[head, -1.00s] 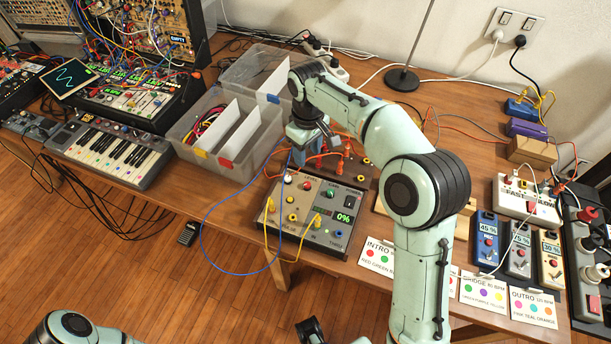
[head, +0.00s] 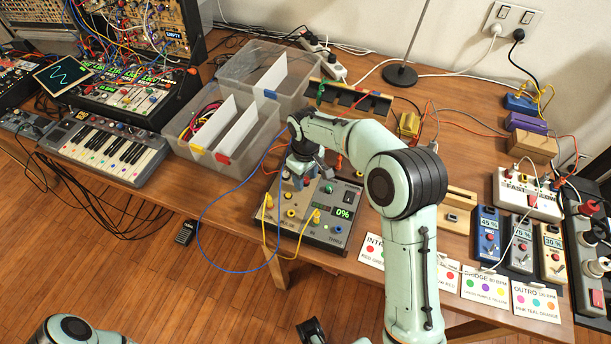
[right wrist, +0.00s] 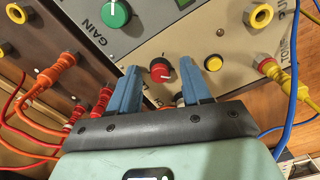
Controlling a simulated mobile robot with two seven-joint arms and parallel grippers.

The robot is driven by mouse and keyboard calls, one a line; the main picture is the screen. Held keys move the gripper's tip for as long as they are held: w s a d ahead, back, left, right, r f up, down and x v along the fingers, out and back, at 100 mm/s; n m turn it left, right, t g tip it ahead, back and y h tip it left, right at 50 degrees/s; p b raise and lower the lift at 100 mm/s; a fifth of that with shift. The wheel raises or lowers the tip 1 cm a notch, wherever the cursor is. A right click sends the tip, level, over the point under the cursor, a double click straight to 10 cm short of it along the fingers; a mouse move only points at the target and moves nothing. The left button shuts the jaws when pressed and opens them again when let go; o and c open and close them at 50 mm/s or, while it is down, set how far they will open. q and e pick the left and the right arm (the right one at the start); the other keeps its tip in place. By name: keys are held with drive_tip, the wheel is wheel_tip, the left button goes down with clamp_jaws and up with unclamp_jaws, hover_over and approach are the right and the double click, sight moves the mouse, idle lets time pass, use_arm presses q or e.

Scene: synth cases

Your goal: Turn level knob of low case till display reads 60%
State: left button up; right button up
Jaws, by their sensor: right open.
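The low case (head: 268,214) is a grey and beige panel near the table's front edge. Its display (head: 343,213) reads 0%. In the right wrist view a red knob (right wrist: 161,69) with a pale pointer sits on the beige panel; I cannot read a label for it. A green knob (right wrist: 115,14) marked GAIN is beyond it. My right gripper (head: 300,178) is low over the case's back left part. In the wrist view its blue fingers (right wrist: 163,77) are open, one each side of the red knob, with visible gaps. My left gripper is out of view.
Red and orange plugs (right wrist: 66,62) stand close left of the fingers; a yellow-cabled plug (right wrist: 266,65) is on the right. A clear divided bin (head: 222,132) stands left behind the case. Small pedals (head: 487,234) and cards lie to the right.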

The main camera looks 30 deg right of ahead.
clamp_jaws()
drive_tip(key=m+p, duration=0.1)
drive_tip(key=m, duration=0.2)
drive_tip(key=shift+r, duration=0.15)
drive_tip(key=m+p, duration=0.1)
drive_tip(key=m, duration=0.2)
drive_tip(key=shift+m, duration=0.3)
drive_tip(key=m+p, duration=0.1)
drive_tip(key=m, duration=0.3)
drive_tip(key=shift+m+p, duration=0.3)
drive_tip(key=shift+m, duration=1.3)
